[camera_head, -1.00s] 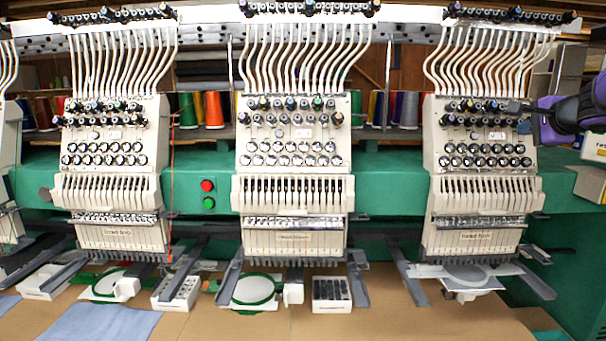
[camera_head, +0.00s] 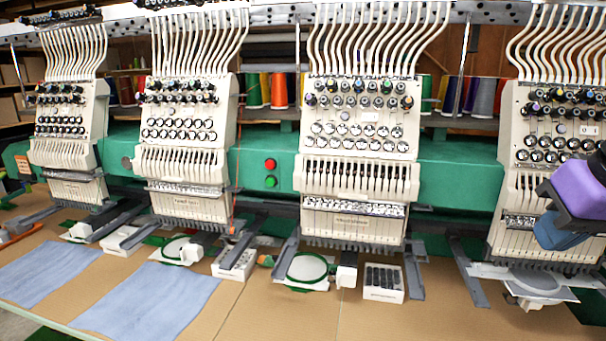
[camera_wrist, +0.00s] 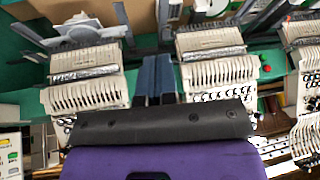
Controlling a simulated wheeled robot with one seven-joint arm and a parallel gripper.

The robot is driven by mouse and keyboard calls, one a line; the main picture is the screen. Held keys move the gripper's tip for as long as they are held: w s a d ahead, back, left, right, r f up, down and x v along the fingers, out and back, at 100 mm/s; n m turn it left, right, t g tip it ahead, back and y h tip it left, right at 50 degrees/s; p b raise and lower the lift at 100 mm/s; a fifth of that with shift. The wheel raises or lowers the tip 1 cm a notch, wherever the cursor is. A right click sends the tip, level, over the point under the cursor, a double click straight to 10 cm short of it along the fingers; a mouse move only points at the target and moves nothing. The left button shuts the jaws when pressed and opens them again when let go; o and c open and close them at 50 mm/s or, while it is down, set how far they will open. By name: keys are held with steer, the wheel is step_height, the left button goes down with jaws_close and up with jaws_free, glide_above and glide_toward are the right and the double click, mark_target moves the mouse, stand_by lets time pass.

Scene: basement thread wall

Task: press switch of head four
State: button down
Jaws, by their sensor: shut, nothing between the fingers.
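Four embroidery heads stand in a row in the head view: far left (camera_head: 68,125), second (camera_head: 185,130), third (camera_head: 352,150) and rightmost (camera_head: 520,182). No head number is readable, so I cannot tell which is head four. Small white plates sit among the knobs; a switch is too small to make out. My purple and black gripper body (camera_head: 580,190) covers part of the rightmost head; its fingertips are not clear there. In the wrist view, which is turned upside down, my gripper (camera_wrist: 158,60) is shut and empty, its fingers between the rightmost head (camera_wrist: 85,92) and the third head (camera_wrist: 215,70).
A red button (camera_head: 270,164) and a green button (camera_head: 270,181) are on the green beam. Below are hoops (camera_head: 307,268), white boxes (camera_head: 383,283), grey bracket arms (camera_head: 467,272) and blue cloths (camera_head: 145,300) on the brown table. Thread cones (camera_head: 279,91) stand behind.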

steer(key=shift+s+f+n+h, duration=0.35)
steer(key=shift+s+n+h, duration=0.05)
steer(key=shift+s, duration=0.35)
steer(key=w+d+r+m+t, duration=0.25)
steer(key=w+d+m, duration=0.2)
steer(key=m, duration=0.25)
steer(key=w+d+r+m+t+y, duration=0.1)
steer(key=w+d+r+m, duration=0.2)
steer(key=w+m, duration=0.35)
steer(key=w+d+r+m+t, duration=0.2)
steer(key=w+d+r+m, duration=0.15)
steer(key=m, duration=0.45)
steer(key=w+d+r+m+t+h, duration=0.1)
steer(key=d+r+m+h, duration=0.1)
steer(key=d+m, duration=0.7)
steer(key=d+r+m+t+h, duration=0.1)
steer(key=d+m+h, duration=0.3)
steer(key=d+m, duration=0.5)
steer(key=shift+w+d+r, duration=0.4)
steer(key=shift+d+r, duration=0.05)
steer(key=shift+d, duration=0.65)
